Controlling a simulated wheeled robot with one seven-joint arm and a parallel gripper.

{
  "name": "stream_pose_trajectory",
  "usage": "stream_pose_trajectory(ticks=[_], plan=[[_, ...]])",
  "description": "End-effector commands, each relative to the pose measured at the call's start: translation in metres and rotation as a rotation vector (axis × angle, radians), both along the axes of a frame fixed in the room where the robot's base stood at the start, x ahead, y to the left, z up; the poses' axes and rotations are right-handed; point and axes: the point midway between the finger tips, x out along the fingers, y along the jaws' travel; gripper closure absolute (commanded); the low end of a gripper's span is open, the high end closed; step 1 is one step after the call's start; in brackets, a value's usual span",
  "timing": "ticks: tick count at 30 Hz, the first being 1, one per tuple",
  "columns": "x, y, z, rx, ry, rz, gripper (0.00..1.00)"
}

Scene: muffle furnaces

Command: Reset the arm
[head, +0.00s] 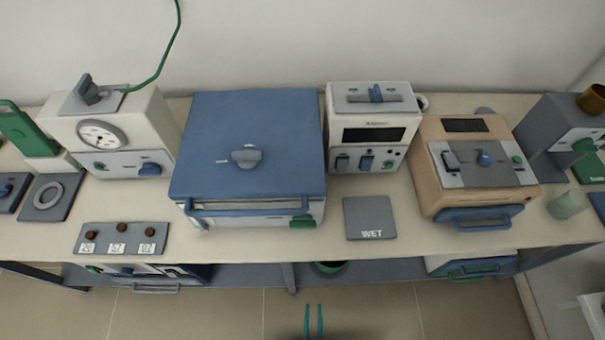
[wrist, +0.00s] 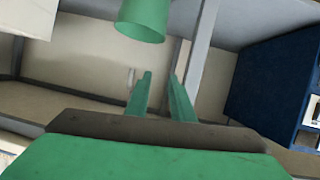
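My gripper (head: 314,319) shows at the bottom middle of the head view as two thin teal fingers, over the floor in front of the bench. In the wrist view my gripper (wrist: 160,85) has its two green fingers apart, with nothing between them. The gripper is open and empty. My arm behind it is mostly out of the head view.
The bench (head: 250,245) holds a blue-topped furnace (head: 250,125), a beige furnace (head: 470,155), a dial box (head: 120,135) and a WET plate (head: 370,217). In the wrist view, a green container (wrist: 142,22) lies beyond the fingers, with a dark blue box (wrist: 270,85) right.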

Motion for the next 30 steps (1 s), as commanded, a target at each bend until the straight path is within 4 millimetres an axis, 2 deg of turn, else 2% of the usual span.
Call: stream_pose_trajectory(ticks=[5,12,15,18,21,24,30], plan=[[-0.013,0.011,0.073,0.004,-0.036,0.009,0.78],[-0.025,0.027,0.203,0.038,-0.091,0.008,0.78],[-0.027,0.031,0.254,0.058,-0.109,0.004,0.78],[-0.027,0.034,0.297,0.074,-0.124,0.001,0.78],[-0.027,0.037,0.326,0.086,-0.136,0.001,0.78],[-0.026,0.036,0.341,0.093,-0.141,0.004,0.78],[-0.026,0.037,0.345,0.094,-0.142,0.004,0.78]])
